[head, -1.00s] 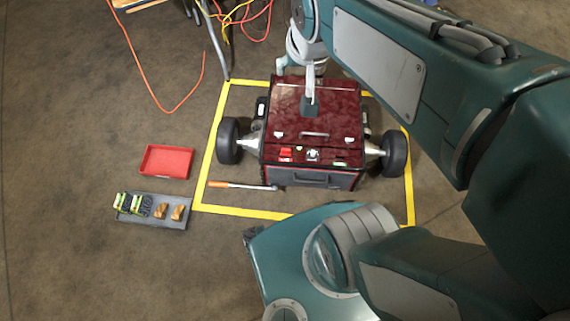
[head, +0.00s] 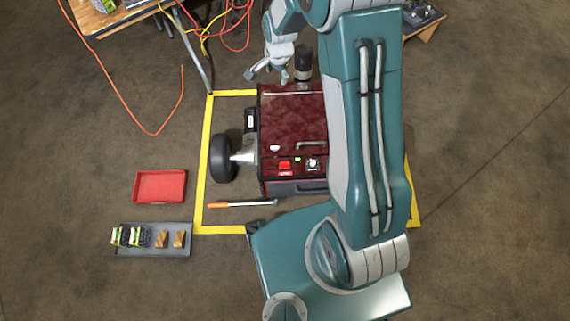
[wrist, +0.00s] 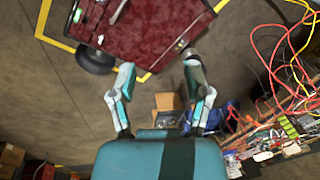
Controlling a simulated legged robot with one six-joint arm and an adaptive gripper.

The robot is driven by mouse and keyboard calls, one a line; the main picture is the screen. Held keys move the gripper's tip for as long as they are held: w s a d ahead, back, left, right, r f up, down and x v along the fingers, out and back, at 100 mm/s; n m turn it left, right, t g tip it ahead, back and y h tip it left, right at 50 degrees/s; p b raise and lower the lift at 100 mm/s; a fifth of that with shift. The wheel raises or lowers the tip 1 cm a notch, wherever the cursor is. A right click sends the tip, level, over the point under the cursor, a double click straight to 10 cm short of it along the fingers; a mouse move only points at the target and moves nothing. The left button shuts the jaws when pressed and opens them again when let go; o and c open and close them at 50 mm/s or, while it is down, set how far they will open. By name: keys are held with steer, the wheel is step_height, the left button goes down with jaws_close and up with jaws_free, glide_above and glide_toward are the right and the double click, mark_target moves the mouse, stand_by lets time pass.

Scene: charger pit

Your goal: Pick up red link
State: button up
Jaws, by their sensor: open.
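A small red part (head: 285,167), which looks like the red link, sits on the near part of the dark red wheeled box's top (head: 290,115). My gripper (head: 268,74) is open and empty near the box's far edge in the head view, well away from the red part. In the wrist view the two fingers of my gripper (wrist: 158,62) are spread apart, with bare floor and a box edge between them. The box (wrist: 150,28) is at the top there. I cannot make out the red part in the wrist view.
Yellow tape (head: 204,150) frames the box. To the left are a red tray (head: 160,173) and a grey tray (head: 150,252) holding small parts. An orange-handled tool (head: 240,204) lies near the box. A table (head: 135,12) with cables stands at the back left. My arm hides the box's right side.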

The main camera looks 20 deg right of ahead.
step_height(320, 180, down, 11)
steer(key=w+m, duration=0.1)
steer(key=m, duration=0.2)
steer(key=m+g, duration=0.2)
steer(key=m, duration=0.4)
glide_above(285, 162)
step_height(285, 162, down, 27)
steer(key=f, duration=0.5)
steer(key=shift+a+f, duration=0.25)
steer(key=shift+s+d+f, duration=0.1)
steer(key=shift+f, duration=1.2)
steer(key=shift+d+f, duration=0.1)
steer(key=shift+f, duration=1.15)
jaws_close()
